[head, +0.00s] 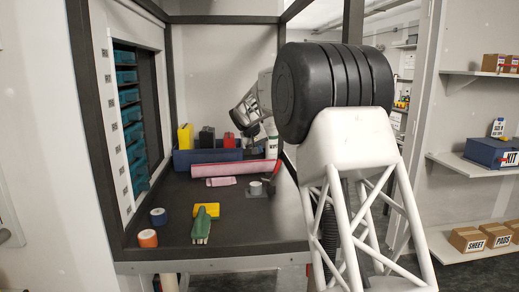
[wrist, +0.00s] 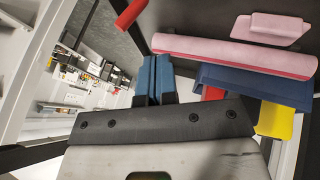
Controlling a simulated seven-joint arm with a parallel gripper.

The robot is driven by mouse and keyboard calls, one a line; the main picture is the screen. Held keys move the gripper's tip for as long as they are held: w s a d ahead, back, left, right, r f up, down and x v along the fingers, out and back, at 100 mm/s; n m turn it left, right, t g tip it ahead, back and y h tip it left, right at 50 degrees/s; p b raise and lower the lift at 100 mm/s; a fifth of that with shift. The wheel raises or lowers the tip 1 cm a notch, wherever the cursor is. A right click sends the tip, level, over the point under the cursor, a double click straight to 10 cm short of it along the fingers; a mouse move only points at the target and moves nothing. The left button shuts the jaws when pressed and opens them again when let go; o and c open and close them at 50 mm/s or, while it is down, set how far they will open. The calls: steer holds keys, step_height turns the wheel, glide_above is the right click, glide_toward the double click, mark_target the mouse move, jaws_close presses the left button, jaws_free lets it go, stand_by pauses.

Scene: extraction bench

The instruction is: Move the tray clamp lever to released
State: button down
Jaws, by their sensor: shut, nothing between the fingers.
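A red bar (wrist: 127,14), which looks like the lever handle, shows at the top edge of the wrist view, cut off by the frame. In the head view a red handle (head: 277,169) slants up at the right side of the dark bench, near a grey plate with a short pale cylinder (head: 255,188). I cannot tell the lever's setting. My gripper (wrist: 157,60) shows blue fingers side by side, shut and empty. They are apart from the red bar. In the head view my arm hides the gripper's fingertips.
The bench's middle is partly clear.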

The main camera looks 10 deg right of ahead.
mark_target(278, 163)
steer(key=shift+w+d+f, duration=0.7)
steer(key=shift+d+f, duration=0.35)
steer(key=shift+f, duration=0.35)
steer(key=shift+w+d+f, duration=0.65)
steer(key=shift+d+f, duration=0.45)
steer(key=shift+f, duration=0.25)
steer(key=shift+w+d+f, duration=0.7)
steer(key=shift+d+f, duration=0.35)
steer(key=shift+f, duration=0.35)
steer(key=shift+d+y, duration=0.4)
steer(key=shift+y, duration=0.1)
steer(key=shift+d+f+m+y, duration=0.2)
steer(key=shift+d+m+y, duration=0.2)
steer(key=shift+d+y, duration=0.6)
steer(key=shift+d+f, duration=0.45)
steer(key=shift+d, duration=0.3)
steer(key=shift+d+f, duration=0.5)
steer(key=shift+d, duration=0.25)
steer(key=shift+d+f, duration=0.45)
steer(key=shift+d, duration=0.3)
steer(key=shift+f, duration=0.1)
